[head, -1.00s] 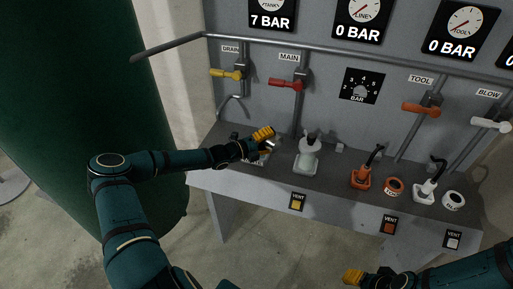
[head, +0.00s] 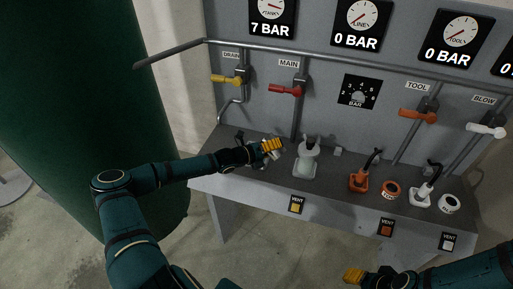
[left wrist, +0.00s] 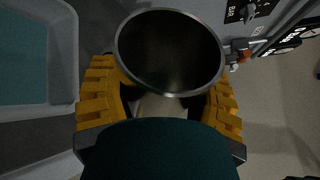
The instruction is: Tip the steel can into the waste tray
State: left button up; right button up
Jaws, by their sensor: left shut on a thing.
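My left gripper (head: 271,147) is over the left part of the bench. In the left wrist view its yellow fingers (left wrist: 160,105) are shut on the steel can (left wrist: 170,50), one on each side. The can's round open mouth shows there, and its inside looks dark and empty. In the head view the gripper mostly hides the can. A grey tray with a teal inside, probably the waste tray (left wrist: 70,60), shows at the left of the wrist view, apart from the can. My right gripper (head: 354,275) is at the lower edge, its fingers too small to read.
Orange (head: 358,182) and white (head: 423,197) hose fittings and two rolls are further right. Drain (head: 226,79) and main (head: 286,91) valve handles stick out of the panel above.

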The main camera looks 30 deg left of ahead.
pick_arm(q)
jog(key=shift+r+m+p, duration=0.4)
jog(key=shift+p, duration=0.4)
jog(key=shift+f+m+y, duration=0.6)
jog(key=shift+f+m, duration=0.05)
jog(key=shift+m, duration=0.15)
jog(key=shift+d+f+m+g+y, duration=0.3)
jog(key=shift+f+m+y, duration=0.15)
jog(key=shift+m, duration=0.25)
jog(key=shift+s+d+f+m+y, duration=0.1)
jog(key=shift+d+f+m+y, duration=0.25)
jog(key=shift+d+m, duration=0.15)
jog(key=shift+d+r+m+y, duration=0.4)
jog(key=shift+d+r+m, duration=0.1)
jog(key=shift+m, duration=0.1)
jog(key=shift+s+d+f+m+y+b, duration=0.1)
jog(key=shift+d+f+m+y+b, duration=0.2)
jog(key=shift+f, duration=0.25)
jog(key=shift+s+d+f+m+y+b, duration=0.1)
jog(key=shift+f+m+b, duration=0.1)
jog(key=shift+f+b, duration=0.25)
jog(key=shift+d+f+m+y, duration=0.45)
jog(key=shift+d+m+y, duration=0.05)
jog(key=shift+m, duration=0.3)
pick_arm(e)
jog(key=shift+r, duration=0.5)
jog(key=shift+w, duration=0.1)
